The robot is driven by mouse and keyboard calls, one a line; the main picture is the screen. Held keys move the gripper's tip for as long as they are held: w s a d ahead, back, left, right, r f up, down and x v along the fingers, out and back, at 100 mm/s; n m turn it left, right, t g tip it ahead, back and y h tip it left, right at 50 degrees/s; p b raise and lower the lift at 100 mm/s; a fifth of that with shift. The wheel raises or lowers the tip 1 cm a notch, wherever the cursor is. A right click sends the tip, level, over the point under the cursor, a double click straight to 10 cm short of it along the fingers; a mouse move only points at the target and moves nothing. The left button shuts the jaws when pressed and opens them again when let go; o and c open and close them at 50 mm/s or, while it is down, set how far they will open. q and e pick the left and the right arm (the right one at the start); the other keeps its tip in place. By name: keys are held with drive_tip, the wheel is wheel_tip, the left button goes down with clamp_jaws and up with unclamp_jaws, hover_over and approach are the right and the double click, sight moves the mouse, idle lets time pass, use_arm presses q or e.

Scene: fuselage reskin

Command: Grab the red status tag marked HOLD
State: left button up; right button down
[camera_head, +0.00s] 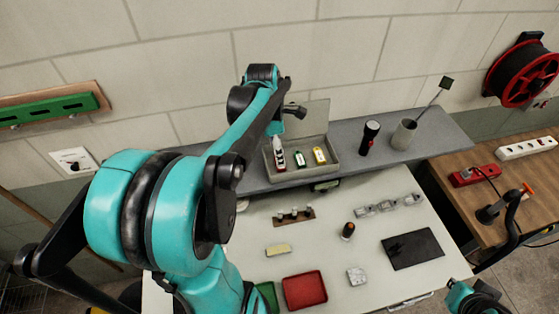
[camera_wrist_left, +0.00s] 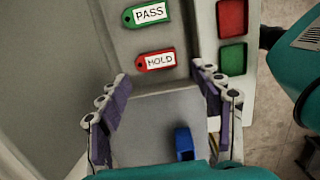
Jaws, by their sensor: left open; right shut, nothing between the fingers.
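The red HOLD tag (camera_wrist_left: 157,61) lies flat in the left wrist view, with a white label and a hole at its left end. It also shows as a small red and white piece (camera_head: 280,160) in the grey open box on the back shelf. The green PASS tag (camera_wrist_left: 148,13) lies beside it. My left gripper (camera_wrist_left: 162,88) is open, its fingers spread, with the HOLD tag just beyond the fingertips and nothing between the pads. In the head view, my left arm reaches over to the box, and its gripper is hard to make out. My right gripper (camera_head: 482,298) is shut and empty at the lower right edge.
A red tray (camera_head: 305,290) and a green tray (camera_head: 266,296) are on the white table. A blue object (camera_wrist_left: 184,143) shows between the fingers.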

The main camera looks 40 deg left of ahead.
use_arm(q)
drive_tip(key=f, duration=0.2)
drive_tip(key=w+f, duration=0.1)
drive_tip(key=f, duration=0.1)
drive_tip(key=shift+a+f, duration=0.1)
drive_tip(key=shift+a, duration=0.05)
drive_tip(key=shift+f, duration=0.5)
drive_tip(key=c, duration=0.6)
drive_tip(key=shift+r, duration=0.1)
drive_tip(key=shift+c, duration=0.2)
